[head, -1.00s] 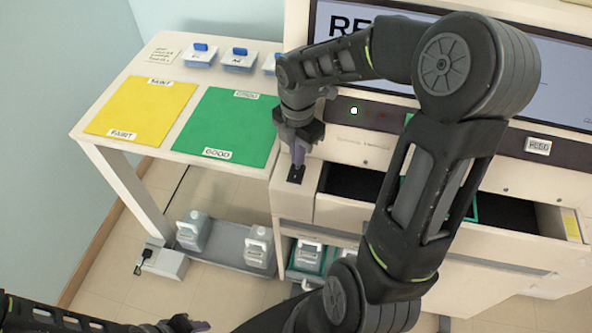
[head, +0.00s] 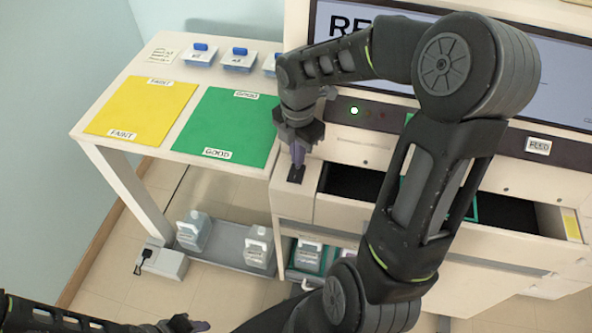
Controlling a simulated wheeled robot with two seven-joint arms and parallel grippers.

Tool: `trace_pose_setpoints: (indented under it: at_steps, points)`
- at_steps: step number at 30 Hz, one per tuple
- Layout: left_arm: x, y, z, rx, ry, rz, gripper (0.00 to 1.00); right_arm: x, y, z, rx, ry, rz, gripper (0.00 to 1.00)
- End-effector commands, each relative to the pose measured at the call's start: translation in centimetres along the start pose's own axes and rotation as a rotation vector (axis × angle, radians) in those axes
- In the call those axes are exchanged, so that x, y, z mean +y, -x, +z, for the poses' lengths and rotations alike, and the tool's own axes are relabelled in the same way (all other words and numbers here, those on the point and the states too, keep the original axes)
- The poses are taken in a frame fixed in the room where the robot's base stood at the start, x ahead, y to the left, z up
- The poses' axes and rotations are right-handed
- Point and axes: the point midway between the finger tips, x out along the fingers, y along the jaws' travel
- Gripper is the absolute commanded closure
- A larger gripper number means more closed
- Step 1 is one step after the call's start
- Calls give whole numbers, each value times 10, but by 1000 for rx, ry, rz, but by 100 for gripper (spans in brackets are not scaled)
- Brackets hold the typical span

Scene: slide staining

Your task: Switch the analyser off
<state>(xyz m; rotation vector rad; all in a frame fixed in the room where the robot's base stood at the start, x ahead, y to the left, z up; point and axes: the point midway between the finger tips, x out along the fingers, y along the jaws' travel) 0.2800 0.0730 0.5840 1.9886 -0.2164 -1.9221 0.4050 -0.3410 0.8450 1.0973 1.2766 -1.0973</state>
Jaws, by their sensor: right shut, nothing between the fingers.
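The analyser (head: 345,150) is the large cream cabinet at the right.
A drawer (head: 510,212) of the analyser stands open, partly behind my right arm. Left is a table with a yellow mat (head: 140,108) and a green mat (head: 228,130). A low shelf (head: 222,245) holds bottles, beside a plugged power box (head: 163,263).

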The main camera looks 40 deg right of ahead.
Motion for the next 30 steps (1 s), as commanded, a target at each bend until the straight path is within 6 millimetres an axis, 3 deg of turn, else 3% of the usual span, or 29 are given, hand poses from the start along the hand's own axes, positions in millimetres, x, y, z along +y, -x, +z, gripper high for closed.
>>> trace_pose_setpoints:
  at_steps: [30]
  points:
    - [-4,-9,0,0,0,0,64,0,-16,0,1,0,-1,100]
